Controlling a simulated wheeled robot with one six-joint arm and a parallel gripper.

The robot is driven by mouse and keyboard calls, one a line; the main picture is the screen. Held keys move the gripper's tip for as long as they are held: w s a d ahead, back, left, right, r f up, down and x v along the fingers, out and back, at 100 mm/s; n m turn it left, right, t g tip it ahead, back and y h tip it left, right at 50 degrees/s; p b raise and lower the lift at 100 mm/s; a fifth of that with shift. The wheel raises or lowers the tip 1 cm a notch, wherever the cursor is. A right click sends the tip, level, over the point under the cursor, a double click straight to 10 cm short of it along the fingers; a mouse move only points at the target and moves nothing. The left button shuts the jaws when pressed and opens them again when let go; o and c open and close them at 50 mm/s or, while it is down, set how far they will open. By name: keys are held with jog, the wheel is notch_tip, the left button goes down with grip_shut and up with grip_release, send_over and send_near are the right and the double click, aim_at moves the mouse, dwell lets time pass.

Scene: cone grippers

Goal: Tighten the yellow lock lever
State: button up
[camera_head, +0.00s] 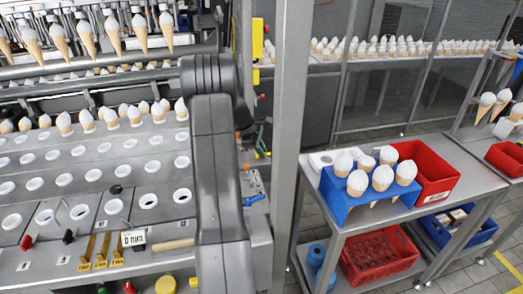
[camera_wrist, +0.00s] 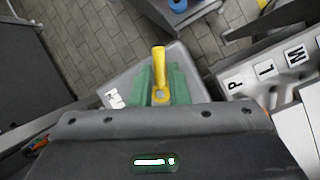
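The yellow lock lever (camera_wrist: 159,56) shows in the wrist view, its handle pointing up the picture and its round hub (camera_wrist: 161,95) lower down. It sits over a grey plate corner. The two green fingers of my gripper (camera_wrist: 162,82) lie one on each side of the lever, close to its hub. I cannot tell whether they touch it or whether a small gap is left. In the head view my dark arm stands in the middle, and my gripper and this lever cannot be made out there.
A conveyor plate with cone holes (camera_head: 95,175) lies left of my arm. A metal post (camera_head: 288,130) stands just right of it. A steel cart (camera_head: 345,222) carries a blue cone holder (camera_head: 337,203) and a red bin (camera_head: 432,182). In the wrist view, lettered panels (camera_wrist: 270,72) lie at right.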

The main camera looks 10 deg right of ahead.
grip_shut()
jog(key=shift+w+d+n+t, duration=0.15)
jog(key=shift+n+t, duration=0.35)
jog(key=shift+n, duration=0.8)
jog(key=n, duration=0.1)
jog(key=n+t, duration=0.1)
jog(key=shift+w+n+y, duration=0.2)
jog(key=shift+n+y, duration=0.1)
jog(key=shift+n, duration=0.1)
jog(key=o, duration=0.5)
grip_release()
jog(key=b+v, duration=0.1)
jog(key=v, duration=1.2)
jog(key=shift+s+r+b, duration=0.2)
jog(key=shift+r+b, duration=0.15)
jog(key=shift+r, duration=0.05)
